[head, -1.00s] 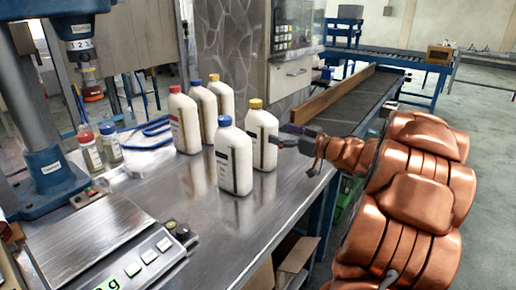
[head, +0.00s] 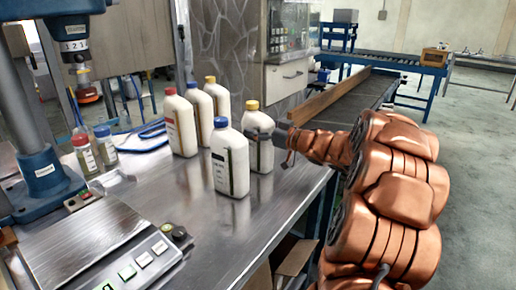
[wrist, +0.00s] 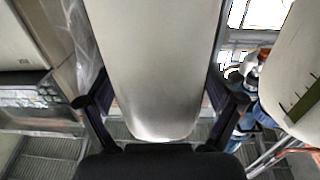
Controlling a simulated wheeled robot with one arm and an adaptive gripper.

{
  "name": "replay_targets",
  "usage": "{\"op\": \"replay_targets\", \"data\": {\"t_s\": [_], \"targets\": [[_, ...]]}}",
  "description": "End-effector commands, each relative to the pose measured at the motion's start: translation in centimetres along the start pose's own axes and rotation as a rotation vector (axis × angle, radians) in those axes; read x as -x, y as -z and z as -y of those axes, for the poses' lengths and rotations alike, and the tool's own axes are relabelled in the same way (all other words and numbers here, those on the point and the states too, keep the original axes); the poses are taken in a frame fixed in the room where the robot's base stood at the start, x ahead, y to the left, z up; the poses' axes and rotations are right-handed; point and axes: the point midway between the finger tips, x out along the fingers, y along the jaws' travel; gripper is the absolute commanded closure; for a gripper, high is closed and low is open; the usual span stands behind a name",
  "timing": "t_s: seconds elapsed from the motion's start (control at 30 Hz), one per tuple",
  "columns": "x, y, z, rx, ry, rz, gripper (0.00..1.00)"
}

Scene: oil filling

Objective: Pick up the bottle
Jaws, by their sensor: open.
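A white bottle with a yellow cap (head: 260,150) stands upright at the right of a bottle group on the metal table. My gripper (head: 268,138) has reached it from the right. In the wrist view the pale bottle body (wrist: 160,60) stands between the two dark fingers of my gripper (wrist: 160,100), which are spread apart on either side. Small gaps seem to show beside it; contact is hard to tell. Beside it stands a blue-capped bottle (head: 229,165). A red-capped bottle (head: 180,125), another blue-capped bottle (head: 199,115) and another yellow-capped bottle (head: 220,99) stand behind.
A scale (head: 85,245) sits at the front left, near a blue press (head: 40,170). Small jars (head: 87,155) stand at left. A conveyor (head: 345,105) runs behind my arm.

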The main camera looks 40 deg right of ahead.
Motion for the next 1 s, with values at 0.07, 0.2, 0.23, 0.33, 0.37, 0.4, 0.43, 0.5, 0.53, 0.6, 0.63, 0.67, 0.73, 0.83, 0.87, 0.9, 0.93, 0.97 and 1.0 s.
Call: {"op": "replay_targets", "data": {"t_s": [0.07, 0.2, 0.23, 0.33, 0.37, 0.4, 0.43, 0.5, 0.53, 0.6, 0.63, 0.67, 0.73, 0.83, 0.87, 0.9, 0.93, 0.97, 1.0], "targets": [[-0.28, 0.00, 0.02, 0.000, 0.000, -0.001, 0.08], [-0.37, 0.01, 0.01, -0.001, 0.000, 0.000, 0.08], [-0.36, 0.02, 0.00, 0.000, 0.000, 0.000, 0.08], [-0.36, 0.01, -0.01, 0.000, 0.000, 0.000, 0.10], [-0.36, 0.01, -0.01, 0.000, 0.000, 0.000, 0.13], [-0.36, 0.00, -0.01, 0.000, 0.000, 0.000, 0.18], [-0.35, 0.00, -0.01, 0.000, 0.000, 0.000, 0.21], [-0.35, 0.00, -0.01, 0.000, 0.000, 0.000, 0.28], [-0.35, 0.00, -0.01, 0.000, 0.000, 0.000, 0.31], [-0.35, 0.00, -0.01, 0.000, 0.000, 0.000, 0.38], [-0.35, -0.01, -0.01, 0.000, 0.000, 0.000, 0.41], [-0.35, -0.01, -0.01, 0.000, 0.000, 0.000, 0.45], [-0.35, -0.01, -0.01, 0.000, 0.000, 0.000, 0.52], [-0.35, -0.01, -0.01, 0.000, 0.000, 0.000, 0.62], [-0.35, -0.01, -0.01, 0.000, 0.000, 0.000, 0.65], [-0.35, -0.01, -0.02, 0.000, 0.000, 0.000, 0.70], [-0.35, -0.01, -0.02, 0.000, 0.000, 0.000, 0.73], [-0.35, -0.01, -0.02, 0.000, 0.000, 0.000, 0.76], [-0.35, -0.02, -0.02, 0.000, 0.000, 0.000, 0.80]]}}
